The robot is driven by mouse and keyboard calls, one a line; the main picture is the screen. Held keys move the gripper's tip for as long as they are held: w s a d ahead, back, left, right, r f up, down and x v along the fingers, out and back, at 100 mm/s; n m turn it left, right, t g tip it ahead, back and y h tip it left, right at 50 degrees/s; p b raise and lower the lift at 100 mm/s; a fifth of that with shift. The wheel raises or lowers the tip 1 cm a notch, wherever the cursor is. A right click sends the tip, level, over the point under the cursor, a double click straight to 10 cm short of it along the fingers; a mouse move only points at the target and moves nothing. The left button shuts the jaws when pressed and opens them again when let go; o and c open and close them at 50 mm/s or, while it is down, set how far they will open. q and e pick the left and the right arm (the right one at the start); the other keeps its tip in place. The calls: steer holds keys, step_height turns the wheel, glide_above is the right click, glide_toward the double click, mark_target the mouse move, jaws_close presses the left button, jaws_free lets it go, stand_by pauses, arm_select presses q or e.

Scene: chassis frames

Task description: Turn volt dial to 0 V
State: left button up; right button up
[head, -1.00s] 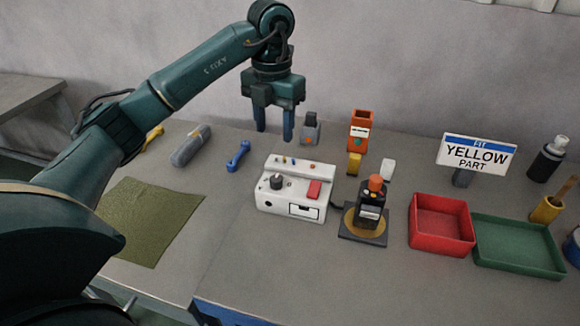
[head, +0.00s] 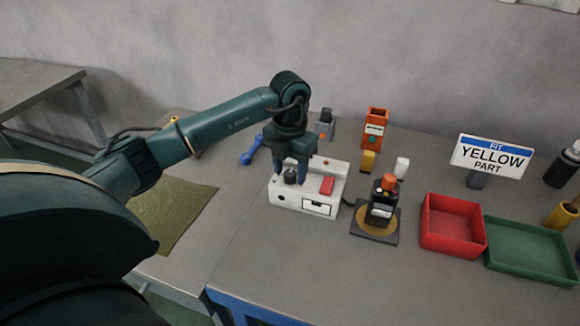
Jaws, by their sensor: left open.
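The white control box (head: 284,201) stands on the grey table in the head view. Its dark round dial (head: 290,176) is on the left part of its top, and a red switch (head: 326,186) is to the right of it. My left gripper (head: 291,179) points down with its fingers open, one on each side of the dial. I cannot tell whether the fingers touch it. The dial's markings are too small to read. My right gripper is not in view.
A black device with an orange top (head: 381,211) stands just right of the box. A red tray (head: 452,226) and a green tray (head: 528,250) lie further right. A sign (head: 490,157) reads "FIT YELLOW PART". An olive mat (head: 175,217) lies left; the front table is clear.

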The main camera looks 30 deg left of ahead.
arm_select(q)
steer(key=c, duration=0.9)
steer(key=shift+c, duration=0.4)
